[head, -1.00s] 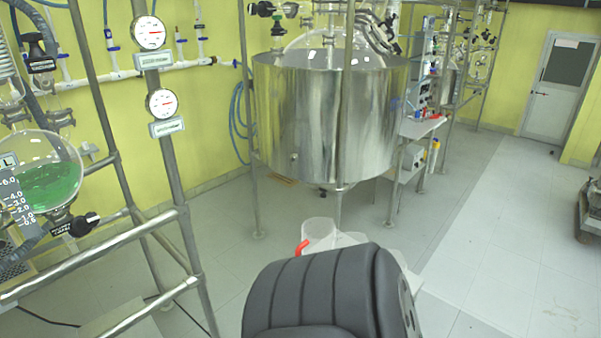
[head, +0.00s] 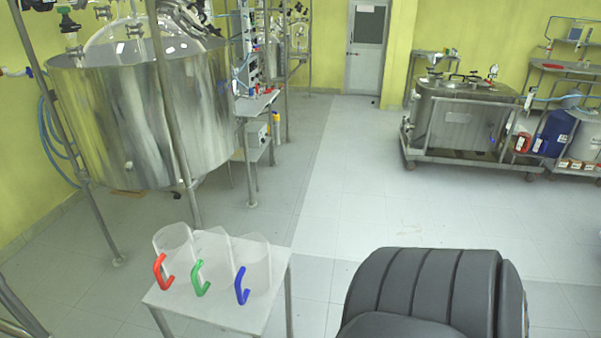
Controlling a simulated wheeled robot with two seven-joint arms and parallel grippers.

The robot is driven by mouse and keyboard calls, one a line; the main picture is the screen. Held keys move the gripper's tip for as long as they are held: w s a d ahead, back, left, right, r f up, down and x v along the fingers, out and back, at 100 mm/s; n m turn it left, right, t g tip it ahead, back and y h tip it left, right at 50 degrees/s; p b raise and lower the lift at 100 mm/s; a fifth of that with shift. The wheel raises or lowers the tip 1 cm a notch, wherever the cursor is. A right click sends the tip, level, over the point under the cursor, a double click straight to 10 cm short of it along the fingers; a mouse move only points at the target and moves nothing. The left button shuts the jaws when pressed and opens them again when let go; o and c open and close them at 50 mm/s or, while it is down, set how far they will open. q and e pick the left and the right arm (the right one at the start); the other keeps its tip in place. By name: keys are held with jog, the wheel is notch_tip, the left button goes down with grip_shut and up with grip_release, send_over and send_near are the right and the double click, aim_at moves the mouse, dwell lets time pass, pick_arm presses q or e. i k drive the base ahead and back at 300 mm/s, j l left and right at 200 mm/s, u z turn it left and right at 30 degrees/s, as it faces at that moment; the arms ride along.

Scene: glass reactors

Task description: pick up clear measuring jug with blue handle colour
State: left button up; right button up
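The clear measuring jug with the blue handle (head: 257,262) stands upright at the right end of a row of three jugs on a small white table (head: 222,310). Its blue handle (head: 242,287) faces toward me. The clear jug with the green handle (head: 217,258) stands in the middle. The clear jug with the red handle (head: 175,246) stands at the left. Neither of my grippers shows in the head view.
A large steel vessel (head: 140,115) on a pipe frame stands behind the table at the left. A steel tank on a wheeled frame (head: 460,115) and a blue container (head: 553,133) stand at the far right. The tiled floor (head: 370,195) between is clear.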

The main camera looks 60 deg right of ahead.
aim_at(250, 254)
jog(key=z, duration=1.45)
jog(key=l+u, duration=0.1)
jog(key=l, duration=0.3)
